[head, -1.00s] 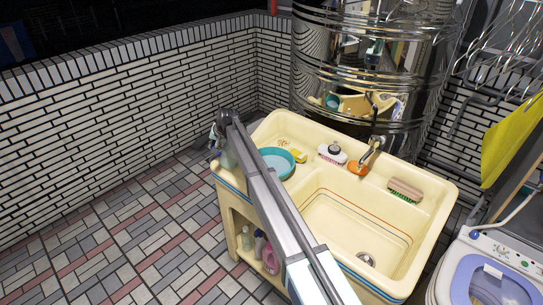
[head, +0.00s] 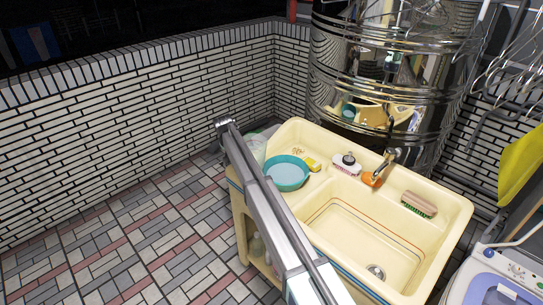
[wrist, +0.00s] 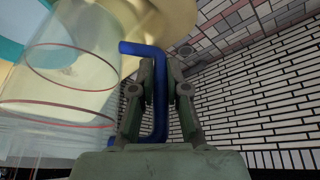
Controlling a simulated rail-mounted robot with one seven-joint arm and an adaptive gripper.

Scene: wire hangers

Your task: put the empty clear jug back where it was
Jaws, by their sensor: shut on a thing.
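In the wrist view, the clear jug (wrist: 65,75) has thin red lines around it and a blue handle (wrist: 160,115). My gripper (wrist: 161,75) is shut on the handle, with its two fingers close around it. The jug hangs to the left of the fingers, and part of it lies outside that view. In the head view, a pale see-through shape that looks like the jug (head: 257,150) shows beside my arm at the sink's left back edge. My gripper is mostly hidden behind the arm there. I cannot tell whether the jug touches the sink.
The cream sink (head: 350,220) has a teal bowl (head: 287,173), a yellow sponge (head: 313,164), a white brush (head: 347,165) and a green-bristled brush (head: 419,204) on its rim. A metal tank and brick walls bound the back; tiled floor is free left.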

